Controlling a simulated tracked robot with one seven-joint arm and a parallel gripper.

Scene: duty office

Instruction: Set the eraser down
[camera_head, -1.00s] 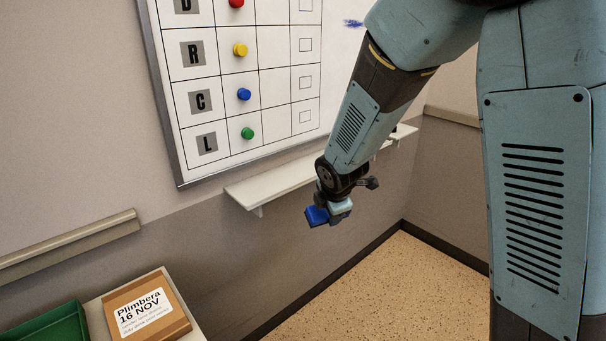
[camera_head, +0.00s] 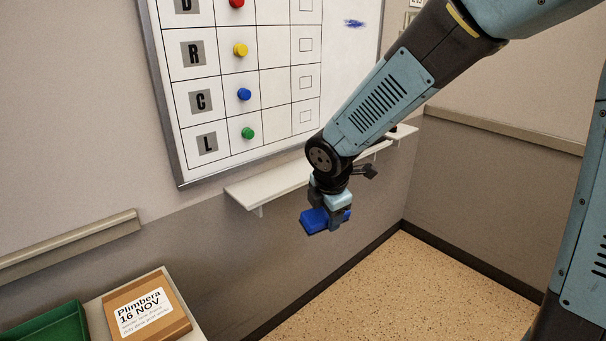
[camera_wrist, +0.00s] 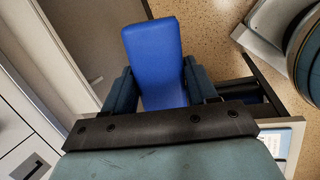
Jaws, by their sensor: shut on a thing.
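The blue eraser (camera_head: 314,221) is in my gripper (camera_head: 331,211), which is shut on it. In the head view they hang in front of the lower wall, slightly below the level of the white ledge (camera_head: 274,184) under the whiteboard. In the wrist view the eraser (camera_wrist: 157,60) sits between the two fingers of my gripper (camera_wrist: 160,88) and sticks out beyond them. Nothing is seen supporting the eraser from below.
The whiteboard (camera_head: 283,138) carries a grid with coloured magnets and a blue smudge (camera_head: 354,23). At lower left are a brown box labelled Plimbera (camera_head: 181,327) and a green tray (camera_head: 72,318). Speckled floor (camera_head: 400,290) is open below.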

